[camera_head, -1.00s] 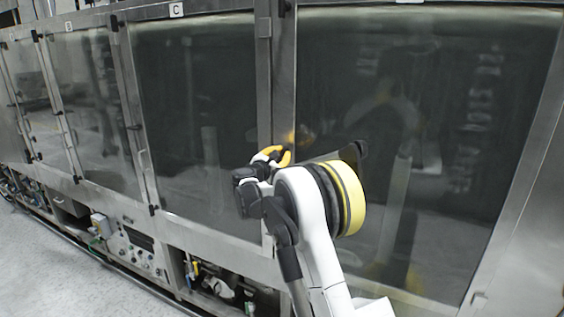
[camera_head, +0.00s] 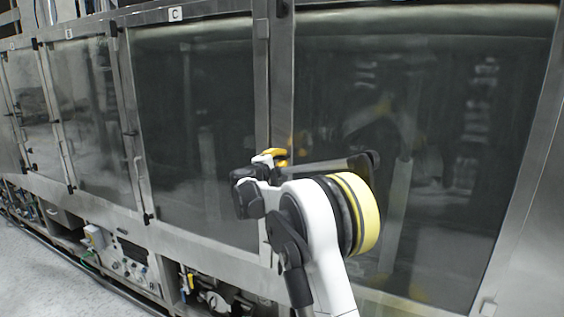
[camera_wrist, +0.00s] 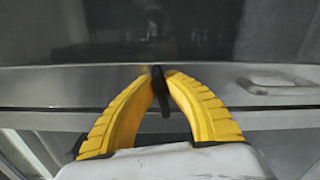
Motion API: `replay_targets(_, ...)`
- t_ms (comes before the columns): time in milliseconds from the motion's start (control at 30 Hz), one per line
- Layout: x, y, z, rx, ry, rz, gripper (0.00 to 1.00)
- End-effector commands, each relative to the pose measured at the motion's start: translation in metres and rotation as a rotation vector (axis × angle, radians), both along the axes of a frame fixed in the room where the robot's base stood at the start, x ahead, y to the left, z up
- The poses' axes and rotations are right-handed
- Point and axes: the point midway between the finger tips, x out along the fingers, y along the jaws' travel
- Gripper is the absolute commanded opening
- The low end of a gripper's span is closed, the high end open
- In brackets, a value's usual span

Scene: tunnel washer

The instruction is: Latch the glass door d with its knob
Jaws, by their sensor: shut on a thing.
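The glass door d (camera_head: 440,130) is the large dark pane at the right in the head view. My gripper (camera_head: 276,155) is at the door's left frame edge, partly hidden by my arm. In the wrist view my yellow gripper fingers (camera_wrist: 158,72) close around a small dark knob (camera_wrist: 161,98) on the metal frame. The knob shows as a narrow dark bar between the fingertips; its far side is hidden. A strip of glass shows above the frame in the wrist view. I cannot tell whether the door sits fully flush.
A metal handle (camera_wrist: 282,86) is on the frame to the right of the fingers in the wrist view. Glass door C (camera_head: 195,120) stands left of door d. Open bays with pipes and valves (camera_head: 215,300) lie below. Clear floor (camera_head: 50,275) is at the lower left.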

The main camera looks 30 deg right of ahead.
Motion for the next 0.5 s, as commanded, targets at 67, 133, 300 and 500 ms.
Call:
replay_targets(67, 0.0000, -0.0004, -0.0015, 0.029, -0.037, 0.000, 0.00)
replay_targets(133, 0.0000, -0.0004, -0.0016, 0.052, -0.067, 0.000, 0.00)
replay_targets(300, 0.0000, -0.0004, -0.0018, 0.093, -0.120, 0.000, 0.00)
replay_targets(500, 0.0000, -0.0004, -0.0017, 0.117, -0.150, 0.000, 0.00)
